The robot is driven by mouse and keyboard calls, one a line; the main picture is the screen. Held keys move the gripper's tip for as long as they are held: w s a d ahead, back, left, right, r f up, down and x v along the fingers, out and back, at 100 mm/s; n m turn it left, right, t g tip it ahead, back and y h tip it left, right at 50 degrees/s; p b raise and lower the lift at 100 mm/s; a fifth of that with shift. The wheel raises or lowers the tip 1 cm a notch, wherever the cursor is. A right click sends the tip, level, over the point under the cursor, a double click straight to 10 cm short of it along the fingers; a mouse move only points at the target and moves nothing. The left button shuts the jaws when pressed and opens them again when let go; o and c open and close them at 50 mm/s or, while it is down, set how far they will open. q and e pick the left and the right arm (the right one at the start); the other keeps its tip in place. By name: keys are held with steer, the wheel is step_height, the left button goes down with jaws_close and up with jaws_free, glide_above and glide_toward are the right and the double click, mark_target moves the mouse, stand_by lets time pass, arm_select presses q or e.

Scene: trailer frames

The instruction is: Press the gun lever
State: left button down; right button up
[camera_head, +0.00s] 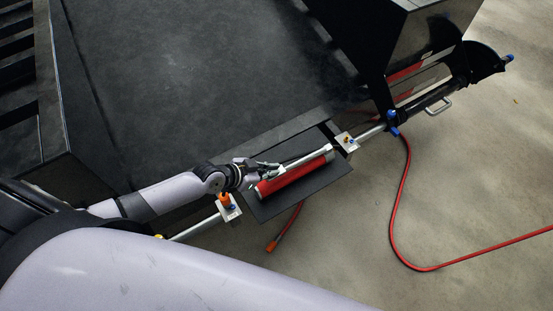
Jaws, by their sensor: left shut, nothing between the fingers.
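A red cylinder (296,175) lies on a dark plate (318,187) at the edge of the black trailer frame. A silver bar (305,159) runs along its upper side; it may be the gun lever, but I cannot tell for sure. My left gripper (268,169) is at the left end of the bar and cylinder, with its fingers shut and empty. I cannot tell whether the fingers touch the bar; they hide part of that end. My right gripper is not in view.
A silver rail (369,134) with small brackets (346,141) runs along the trailer edge. A tall black box (420,35) stands at the upper right. A red hose (404,185) lies on the concrete floor, with a short hose end (272,246) below the plate. The floor at lower right is otherwise clear.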

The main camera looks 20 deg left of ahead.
arm_select(q)
step_height(320, 180, up, 3)
steer(key=p, duration=0.2)
steer(key=shift+r+p, duration=0.15)
steer(key=shift+p, duration=0.2)
steer(key=s+a+r, duration=0.3)
steer(key=s+a, duration=0.2)
steer(key=s, duration=0.2)
steer(key=shift+a+r+b, duration=0.3)
steer(key=shift+a+b, duration=0.05)
steer(key=shift+a, duration=0.05)
steer(key=shift+s, duration=0.1)
